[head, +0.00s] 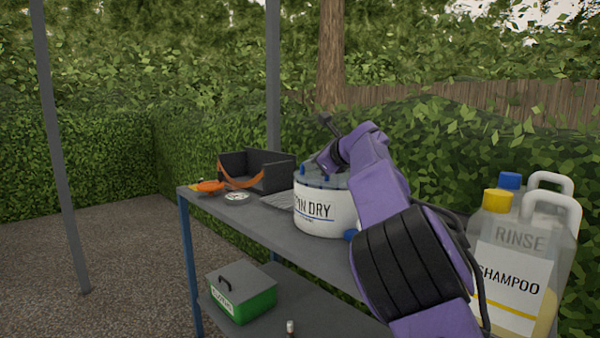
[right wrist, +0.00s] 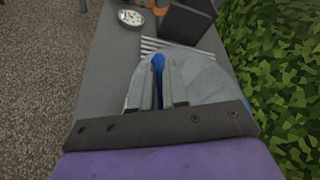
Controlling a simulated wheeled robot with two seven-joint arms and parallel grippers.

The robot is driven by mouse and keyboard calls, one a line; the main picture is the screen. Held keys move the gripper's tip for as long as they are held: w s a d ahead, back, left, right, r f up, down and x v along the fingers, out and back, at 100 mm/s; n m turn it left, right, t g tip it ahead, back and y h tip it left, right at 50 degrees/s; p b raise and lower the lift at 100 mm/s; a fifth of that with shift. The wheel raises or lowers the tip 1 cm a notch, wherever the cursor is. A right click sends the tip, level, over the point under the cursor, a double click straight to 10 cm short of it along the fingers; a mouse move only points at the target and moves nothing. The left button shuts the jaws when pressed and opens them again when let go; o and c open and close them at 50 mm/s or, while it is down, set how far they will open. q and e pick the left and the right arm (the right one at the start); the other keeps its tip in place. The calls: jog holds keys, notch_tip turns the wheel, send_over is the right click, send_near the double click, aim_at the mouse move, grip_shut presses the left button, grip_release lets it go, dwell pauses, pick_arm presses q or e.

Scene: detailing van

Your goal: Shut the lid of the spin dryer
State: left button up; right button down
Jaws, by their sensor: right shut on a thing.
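The spin dryer (head: 325,213) is a white drum lettered "SPIN DRY", standing on the grey bench in the head view. Blue parts show at its top rim, and my right arm covers much of its top. In the right wrist view a pale grey round surface, seemingly the dryer's lid (right wrist: 205,85), lies below and beyond the fingers. My right gripper (right wrist: 164,98) is shut on a narrow blue piece, seemingly the lid handle (right wrist: 158,63). I cannot tell how far the lid is open. My left gripper is not in view.
On the bench (head: 260,222) beyond the dryer are a black caddy (head: 262,168) with an orange strap, an orange item (head: 209,186) and a round tin (head: 236,196). A shampoo jug (head: 512,285) and a rinse jug stand at right. A green box (head: 243,299) sits on the lower shelf.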

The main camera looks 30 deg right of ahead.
jog(key=shift+s+d+f+h, duration=0.1)
jog(key=shift+d+f+h, duration=0.2)
jog(key=shift+d+f, duration=0.05)
jog(key=c, duration=1.5)
grip_release()
jog(key=shift+d, duration=0.1)
jog(key=shift+o, duration=0.5)
jog(key=shift+d+f, duration=0.15)
jog(key=shift+a, duration=0.2)
jog(key=b+v, duration=0.1)
jog(key=v, duration=0.9)
jog(key=shift+d, duration=0.15)
